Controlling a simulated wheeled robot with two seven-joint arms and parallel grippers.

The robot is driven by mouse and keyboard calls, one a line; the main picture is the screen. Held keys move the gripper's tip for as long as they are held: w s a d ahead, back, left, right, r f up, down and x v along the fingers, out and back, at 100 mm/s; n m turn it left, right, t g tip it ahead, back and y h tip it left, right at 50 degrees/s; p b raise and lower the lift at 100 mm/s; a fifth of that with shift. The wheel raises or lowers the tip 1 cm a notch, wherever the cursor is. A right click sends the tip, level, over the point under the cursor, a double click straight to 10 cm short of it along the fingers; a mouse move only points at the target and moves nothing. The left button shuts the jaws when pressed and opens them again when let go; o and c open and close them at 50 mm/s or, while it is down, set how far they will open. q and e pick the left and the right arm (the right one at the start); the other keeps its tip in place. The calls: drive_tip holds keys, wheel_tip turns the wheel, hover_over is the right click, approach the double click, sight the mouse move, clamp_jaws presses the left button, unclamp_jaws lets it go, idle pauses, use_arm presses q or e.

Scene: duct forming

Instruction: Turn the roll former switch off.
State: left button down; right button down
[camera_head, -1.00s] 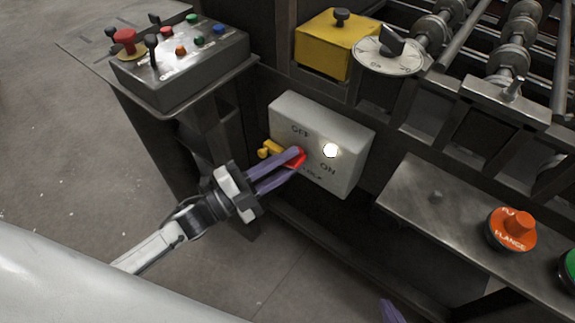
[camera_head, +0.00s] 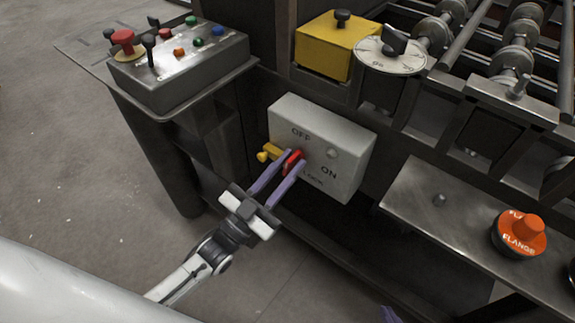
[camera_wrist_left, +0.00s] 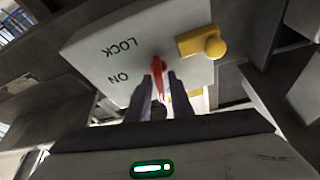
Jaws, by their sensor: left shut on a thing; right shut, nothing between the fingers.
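The roll former switch is a pale grey box (camera_head: 348,172) on the machine's side, marked OFF, ON and LOCK. Its red handle (camera_head: 293,161) sits left of the middle and is partly hidden by my fingers. The round lamp (camera_head: 332,152) on the box is unlit. My left gripper (camera_head: 297,160) is shut on the red handle, one purple finger on each side. The left wrist view shows the red handle (camera_wrist_left: 159,67) between the fingers (camera_wrist_left: 160,84).
A yellow latch piece (camera_head: 266,152) sticks out left of the handle. A control box (camera_head: 180,65) with buttons and levers stands at upper left. A yellow box (camera_head: 325,50) and a dial (camera_head: 391,52) are above. An orange FLANGE button (camera_head: 520,234) is at right.

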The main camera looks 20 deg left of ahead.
use_arm(q)
drive_tip(key=shift+n+t+y, duration=0.3)
drive_tip(key=shift+n+y, duration=0.6)
drive_tip(key=shift+n, duration=1.1)
drive_tip(key=c, duration=1.9)
unclamp_jaws()
drive_tip(key=shift+o, duration=0.2)
drive_tip(key=v, duration=1)
drive_tip(key=shift+f, duration=0.15)
drive_tip(key=shift+s, duration=0.15)
